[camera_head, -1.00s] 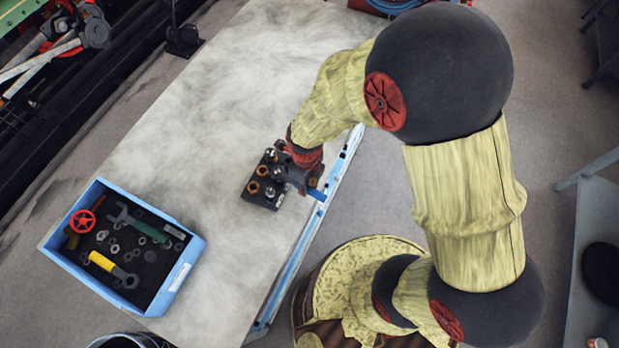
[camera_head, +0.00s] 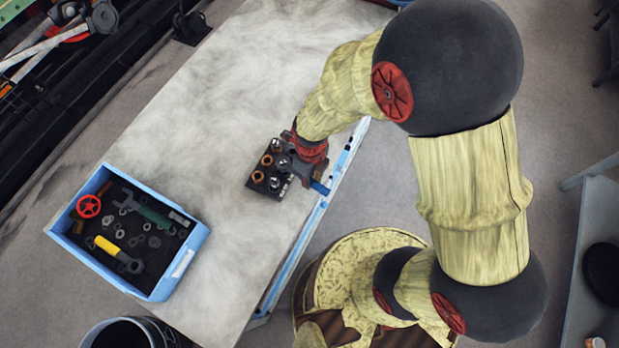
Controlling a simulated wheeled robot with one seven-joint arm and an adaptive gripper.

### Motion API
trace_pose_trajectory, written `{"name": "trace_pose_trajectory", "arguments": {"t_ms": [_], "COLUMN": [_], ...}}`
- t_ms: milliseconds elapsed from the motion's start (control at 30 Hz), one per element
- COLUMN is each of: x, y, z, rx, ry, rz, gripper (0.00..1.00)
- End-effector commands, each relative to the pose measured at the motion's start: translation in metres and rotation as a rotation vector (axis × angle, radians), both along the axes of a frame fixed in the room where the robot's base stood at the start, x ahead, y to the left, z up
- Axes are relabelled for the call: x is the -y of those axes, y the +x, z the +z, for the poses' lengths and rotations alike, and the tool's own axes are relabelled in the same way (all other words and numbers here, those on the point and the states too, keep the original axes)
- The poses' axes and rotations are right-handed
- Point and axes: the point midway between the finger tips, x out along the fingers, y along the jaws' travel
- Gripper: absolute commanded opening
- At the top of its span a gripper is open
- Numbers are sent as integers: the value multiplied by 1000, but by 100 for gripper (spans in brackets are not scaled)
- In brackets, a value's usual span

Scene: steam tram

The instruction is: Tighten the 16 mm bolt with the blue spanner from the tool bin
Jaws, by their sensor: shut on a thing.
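My gripper (camera_head: 306,172) is over the right edge of a dark bolt block (camera_head: 256,187) near the table's right edge. It is shut on the blue spanner (camera_head: 319,187), whose blue handle end sticks out toward the table edge. The spanner's head reaches over the block, at or close to a bolt; I cannot tell whether it sits around it. Several bolts stand on the block, some copper-coloured and some grey; which is the 16 mm bolt (camera_head: 283,161) is not certain. The blue tool bin (camera_head: 187,262) stands at the lower left of the table.
The bin holds a yellow-handled tool (camera_head: 107,244), a green-handled spanner (camera_head: 153,216), a red valve wheel (camera_head: 89,206) and several loose nuts. A dark bucket (camera_head: 125,335) stands below the table's near end. The pale tabletop (camera_head: 215,110) between bin and block is clear.

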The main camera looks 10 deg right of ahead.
Motion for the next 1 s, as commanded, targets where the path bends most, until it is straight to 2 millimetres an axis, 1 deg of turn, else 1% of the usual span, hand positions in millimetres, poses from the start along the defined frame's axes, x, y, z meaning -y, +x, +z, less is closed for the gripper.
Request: {"name": "trace_pose_trajectory", "arguments": {"t_ms": [500,1000], "x": [1,-1], "y": [2,-1], "z": [0,2], "rx": [1,1], "ry": [0,1], "rz": [16,-12], "gripper": [0,0]}}
